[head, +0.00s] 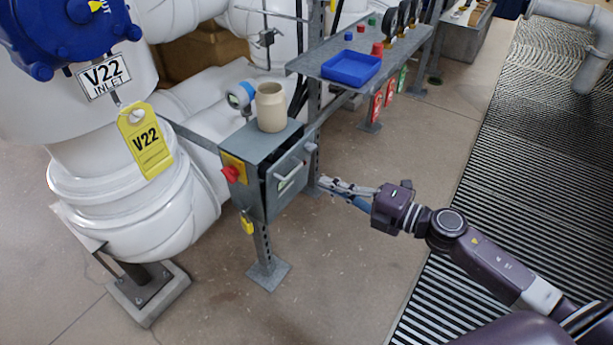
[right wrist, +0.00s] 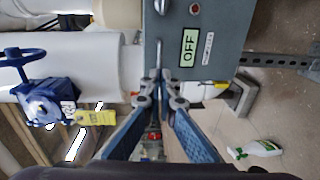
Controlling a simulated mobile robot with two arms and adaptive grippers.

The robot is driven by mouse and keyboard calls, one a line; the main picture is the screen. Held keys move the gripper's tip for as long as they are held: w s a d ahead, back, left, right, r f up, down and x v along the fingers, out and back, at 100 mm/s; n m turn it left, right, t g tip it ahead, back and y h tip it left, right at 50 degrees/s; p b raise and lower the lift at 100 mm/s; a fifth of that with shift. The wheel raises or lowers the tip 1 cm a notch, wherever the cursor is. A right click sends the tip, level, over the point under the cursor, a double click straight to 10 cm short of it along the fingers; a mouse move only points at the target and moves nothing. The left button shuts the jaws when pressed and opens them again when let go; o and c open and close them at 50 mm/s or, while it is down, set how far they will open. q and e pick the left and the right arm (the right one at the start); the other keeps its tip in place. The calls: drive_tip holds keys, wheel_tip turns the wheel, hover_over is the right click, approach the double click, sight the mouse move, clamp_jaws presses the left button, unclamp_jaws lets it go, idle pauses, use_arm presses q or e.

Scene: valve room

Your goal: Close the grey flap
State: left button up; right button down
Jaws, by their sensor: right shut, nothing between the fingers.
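The grey flap (head: 288,187) is on the front of a grey box (head: 257,146) on a post. A dark gap shows along its left edge in the head view, so it looks slightly ajar. In the right wrist view a grey panel (right wrist: 228,25), which looks like the flap, carries an OFF label and a bar handle. My right gripper (head: 324,183) is shut and empty, just right of the flap. Its fingertips (right wrist: 159,76) overlap the panel's lower edge in the wrist view; I cannot tell whether they touch. My left gripper is not in view.
A cream jar (head: 270,107) stands on the box, beside a gauge (head: 240,96). A red knob (head: 230,174) sticks out at its left. A grey shelf (head: 315,65) with a blue tray (head: 351,68) is behind. The floor in front is clear.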

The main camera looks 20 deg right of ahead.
sight(296, 171)
drive_tip(key=x, duration=0.6)
drive_tip(key=shift+w+a, duration=0.2)
drive_tip(key=shift+a, duration=0.05)
drive_tip(key=shift+w+r, duration=0.1)
drive_tip(key=shift+r, duration=0.05)
drive_tip(key=w+a+p, duration=0.1)
drive_tip(key=w+r+p, duration=0.1)
drive_tip(key=p, duration=0.1)
drive_tip(key=shift+w+a, duration=0.1)
drive_tip(key=shift+a, duration=0.3)
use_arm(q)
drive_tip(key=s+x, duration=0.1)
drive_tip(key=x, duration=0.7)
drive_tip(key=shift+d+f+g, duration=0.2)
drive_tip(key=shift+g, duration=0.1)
use_arm(e)
drive_tip(key=shift+r, duration=0.1)
drive_tip(key=shift+d+r, duration=0.1)
